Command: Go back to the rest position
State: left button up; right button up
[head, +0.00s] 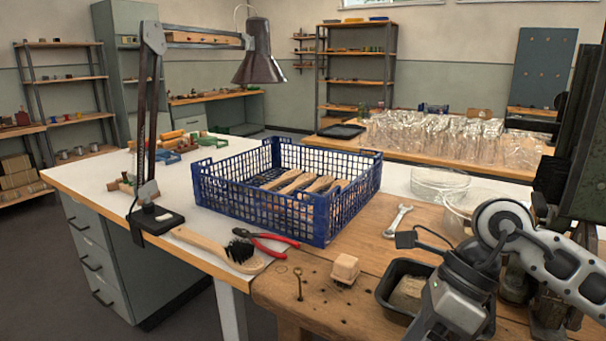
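My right arm comes in from the right edge. Its grey wrist and gripper (452,306) hang low over the front right of the wooden bench (335,305), beside a black tray. The fingertips are not clear, so I cannot tell whether it is open or shut. My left gripper is not in view. A wooden brush (212,245) with black bristles lies on the white worktop, apart from my gripper. A blue crate (312,228) behind it holds several wooden brush pieces (300,183).
Red-handled pliers (268,237), a spanner (398,221), a small wooden block (345,268) and a black tray (394,304) lie around the crate. A lamp (259,65) stands at the left. A dark machine (585,150) stands at the right, with clear bowls (440,182) nearby.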

jog(key=s+a+r+m+t+y+p, duration=0.1)
jog(key=s+a+r+m+y, duration=0.1)
jog(key=a+r+m+y, duration=0.4)
jog(key=s+a+r+m+t+y+p, duration=0.1)
jog(key=s+a+r+m+t+y, duration=0.15)
jog(key=a+m+y, duration=0.45)
jog(key=w+d+f+m+t+h+p, duration=0.1)
jog(key=w+d+f+m+t+h, duration=0.25)
jog(key=m, duration=0.55)
jog(key=d+f+m+t+h, duration=0.35)
jog(key=f+m+t, duration=0.3)
jog(key=m, duration=0.25)
jog(key=w+d+f+m+t+h+p, duration=0.15)
jog(key=d+f+m+t+h, duration=0.3)
jog(key=m, duration=0.45)
jog(key=s+d+f+m+g+h, duration=0.1)
jog(key=s+f+m+g+h, duration=0.3)
jog(key=s+f, duration=0.5)
notch_tip(320, 180, down, 3)
jog(key=m+g, duration=0.1)
jog(key=m, duration=0.1)
jog(key=shift+d+m, duration=0.2)
jog(key=shift+m, duration=0.2)
